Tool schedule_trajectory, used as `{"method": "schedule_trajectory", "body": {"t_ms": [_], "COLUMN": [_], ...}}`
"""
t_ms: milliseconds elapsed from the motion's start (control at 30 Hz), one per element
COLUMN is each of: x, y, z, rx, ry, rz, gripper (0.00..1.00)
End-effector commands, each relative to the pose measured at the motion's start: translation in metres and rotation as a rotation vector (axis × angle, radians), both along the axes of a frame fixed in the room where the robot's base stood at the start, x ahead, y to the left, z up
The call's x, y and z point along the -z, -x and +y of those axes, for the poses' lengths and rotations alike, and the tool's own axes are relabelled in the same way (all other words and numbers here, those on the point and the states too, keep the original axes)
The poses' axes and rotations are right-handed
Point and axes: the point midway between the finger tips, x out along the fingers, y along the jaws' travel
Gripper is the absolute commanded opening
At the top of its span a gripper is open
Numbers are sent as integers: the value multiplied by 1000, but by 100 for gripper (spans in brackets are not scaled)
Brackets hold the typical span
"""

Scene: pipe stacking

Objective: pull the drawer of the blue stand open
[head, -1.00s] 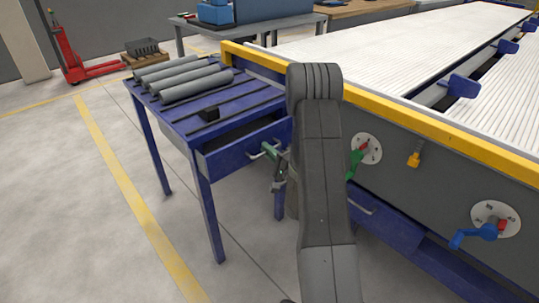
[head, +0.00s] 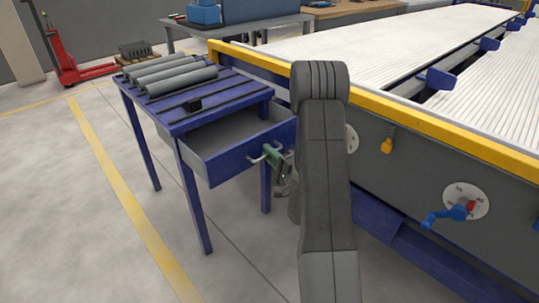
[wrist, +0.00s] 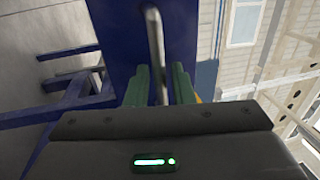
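The blue stand (head: 180,125) is on the left in the head view. Its drawer (head: 236,158) is pulled well out, showing the grey inside. The drawer's grey bar handle (head: 257,158) is on the blue front; it also shows in the wrist view (wrist: 155,45), running between my green fingers. My gripper (head: 273,156) is at the handle, its two fingers on either side of the bar; in the wrist view (wrist: 161,80) they are close about it. My arm hides part of the area right of the drawer.
The conveyor table with a yellow rail (head: 440,127) is close on the right. The floor (head: 90,230) at front left is clear.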

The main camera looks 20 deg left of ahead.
Motion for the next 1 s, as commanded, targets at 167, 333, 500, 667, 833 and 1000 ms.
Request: {"method": "schedule_trajectory", "body": {"t_ms": [167, 333, 500, 667, 833, 1000], "x": [0, 0, 4, 11, 17, 22], "y": [0, 1, 8, 21, 33, 43], "z": [0, -2, -22, -53, -83, -106], "rx": [0, 1, 4, 5, 5, 5], "ry": [0, 0, 1, 1, 0, 0], "rz": [0, 0, 3, 6, 5, 2], "gripper": [24, 24, 24, 24, 24, 24]}}
